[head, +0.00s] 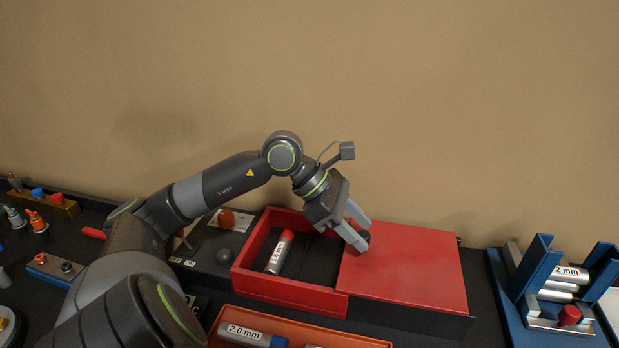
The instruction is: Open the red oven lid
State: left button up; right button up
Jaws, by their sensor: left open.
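The red oven lid (410,275) is a flat red panel on the right part of the red oven box (290,299). The left part of the box is uncovered and shows a dark interior. A silver cylinder with a red cap (280,253) lies inside it, with a partly readable label. A dark knob (365,236) sits near the lid's left edge. My left gripper (362,234) is open, with its fingers pointing down at the knob. Whether the fingers touch the knob cannot be told. My right gripper is out of view.
An orange tray (350,341) with a cylinder marked 2.0 mm (247,334) stands in front of the box. A blue rack (535,275) with several silver cylinders stands at the right. Small fittings and a wooden block (60,207) are at the left. A wall rises behind.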

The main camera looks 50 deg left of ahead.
pick_arm(q)
jog(key=shift+v, duration=1.85)
jog(key=p+v, duration=1.1)
jog(key=p, duration=0.6)
jog(key=shift+a+r, duration=0.2)
jog(key=shift+r, duration=0.1)
jog(key=shift+s, duration=0.1)
